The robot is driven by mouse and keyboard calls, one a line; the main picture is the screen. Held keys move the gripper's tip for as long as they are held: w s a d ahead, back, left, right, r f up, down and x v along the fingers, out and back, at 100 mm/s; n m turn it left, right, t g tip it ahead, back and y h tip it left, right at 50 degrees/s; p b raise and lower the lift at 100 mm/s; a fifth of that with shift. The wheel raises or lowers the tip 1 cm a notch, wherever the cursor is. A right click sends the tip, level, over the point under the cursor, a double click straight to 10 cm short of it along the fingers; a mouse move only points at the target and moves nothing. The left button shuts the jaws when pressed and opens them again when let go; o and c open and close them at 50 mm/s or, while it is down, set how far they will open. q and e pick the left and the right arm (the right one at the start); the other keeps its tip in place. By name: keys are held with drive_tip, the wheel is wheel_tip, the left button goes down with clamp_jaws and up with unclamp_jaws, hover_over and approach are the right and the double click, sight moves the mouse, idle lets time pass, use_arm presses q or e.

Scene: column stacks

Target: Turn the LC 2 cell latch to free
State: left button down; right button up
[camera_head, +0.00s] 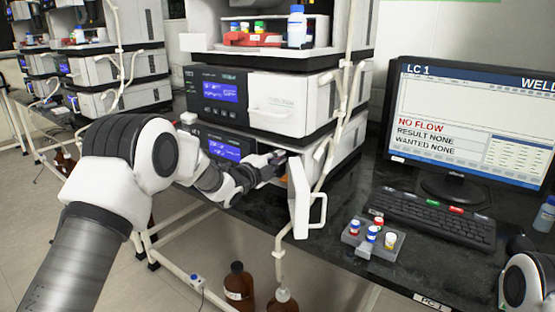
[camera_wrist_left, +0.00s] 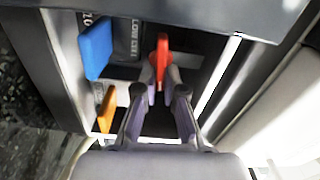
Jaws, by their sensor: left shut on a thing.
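My left gripper (camera_head: 278,160) reaches into the open front bay of the lowest module in the near stack (camera_head: 222,140). In the left wrist view its two fingers (camera_wrist_left: 162,82) are closed on a red lever (camera_wrist_left: 162,48), taken to be the cell latch. The lever stands upright in that picture, beside a dark plate with partly hidden lettering that seems to read "FLOW CELL". A blue lever (camera_wrist_left: 96,47) and an orange lever (camera_wrist_left: 106,108) sit to its left, apart from the fingers. My right gripper is not in view.
The bay's white door (camera_head: 303,195) hangs open just right of my gripper. White tubing (camera_head: 333,130) runs down the stack's front. A monitor (camera_head: 470,120) headed "LC 1" reads "NO FLOW". A keyboard (camera_head: 425,213) and a grey vial rack (camera_head: 372,240) lie on the dark bench. Brown bottles (camera_head: 238,285) stand below.

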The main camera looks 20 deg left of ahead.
use_arm(q)
drive_tip(key=c, duration=1.3)
unclamp_jaws()
drive_tip(key=shift+o, duration=0.2)
drive_tip(key=shift+f, duration=0.1)
drive_tip(key=v, duration=0.8)
